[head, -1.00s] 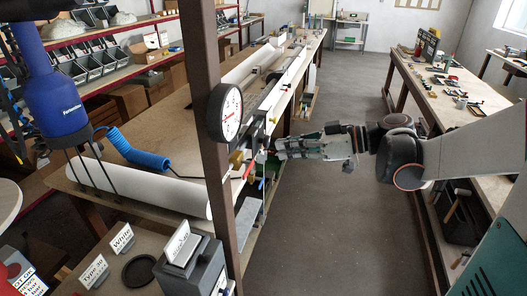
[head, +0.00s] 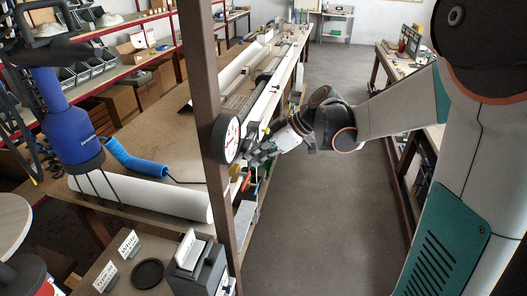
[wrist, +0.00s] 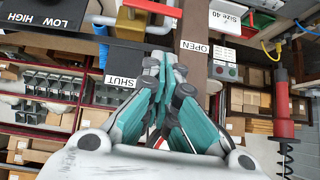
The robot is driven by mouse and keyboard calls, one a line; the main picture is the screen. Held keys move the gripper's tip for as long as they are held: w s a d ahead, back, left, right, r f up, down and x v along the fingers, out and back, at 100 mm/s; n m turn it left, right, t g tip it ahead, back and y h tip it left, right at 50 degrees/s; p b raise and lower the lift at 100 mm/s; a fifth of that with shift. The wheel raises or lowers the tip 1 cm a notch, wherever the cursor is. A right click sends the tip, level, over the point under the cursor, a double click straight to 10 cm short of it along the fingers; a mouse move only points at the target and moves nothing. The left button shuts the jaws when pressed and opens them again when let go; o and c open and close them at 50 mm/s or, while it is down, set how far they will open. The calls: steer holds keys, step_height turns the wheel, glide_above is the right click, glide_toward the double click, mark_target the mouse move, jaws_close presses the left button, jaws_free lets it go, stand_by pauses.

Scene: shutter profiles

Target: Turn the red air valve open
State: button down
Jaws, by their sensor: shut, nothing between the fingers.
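In the wrist view the red valve lever (wrist: 152,8) shows at the top edge, lying nearly sideways over a brass-coloured body; the upper part is cut off by the frame. The OPEN label (wrist: 195,47) is right of the gripper's tips and the SHUT label (wrist: 120,82) is on the left. My gripper (wrist: 163,60) is shut and empty, its tips below the lever and apart from it in the picture. In the head view my gripper (head: 256,154) is at the bench's right edge, where the small valve parts are hard to tell apart.
A round gauge (head: 226,138) and a brown post (head: 212,60) stand just left of my gripper. A red cylinder (wrist: 282,108) with a black coil hangs at the right in the wrist view. The floor aisle (head: 310,215) is clear.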

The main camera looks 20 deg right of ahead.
mark_target(246, 179)
steer(key=shift+w+a+f, duration=0.3)
steer(key=shift+a+f, duration=0.2)
steer(key=shift+f, duration=0.75)
steer(key=shift+w+a+f, duration=0.3)
steer(key=shift+a+f, duration=0.15)
steer(key=shift+f, duration=0.75)
steer(key=shift+w+a+f, duration=0.3)
steer(key=shift+a+f, duration=0.2)
steer(key=shift+f, duration=0.75)
steer(key=shift+s+f+b, duration=0.25)
steer(key=shift+f+b, duration=0.35)
steer(key=shift+b, duration=0.25)
steer(key=shift+r, duration=0.1)
